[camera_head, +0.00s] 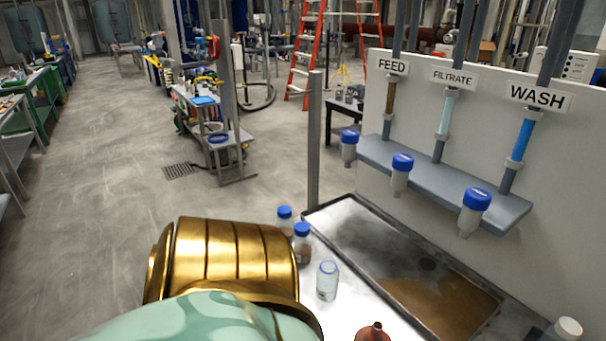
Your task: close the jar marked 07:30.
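An open clear jar (327,282) stands upright on the pale bench beside the metal tray, with no lid on it. Two more jars with blue lids stand behind it: a nearer one with brownish contents (302,245) and a farther one (285,218), partly hidden by my gold and mint arm. The marks on the jars are too small to read, so I cannot tell which is 07:30. I see no loose blue lid on the bench.
A shallow metal tray (350,237) with a brown puddle lies right of the jars. Above it, a grey ledge (430,185) carries three blue-topped taps under FEED, FILTRATE and WASH signs.

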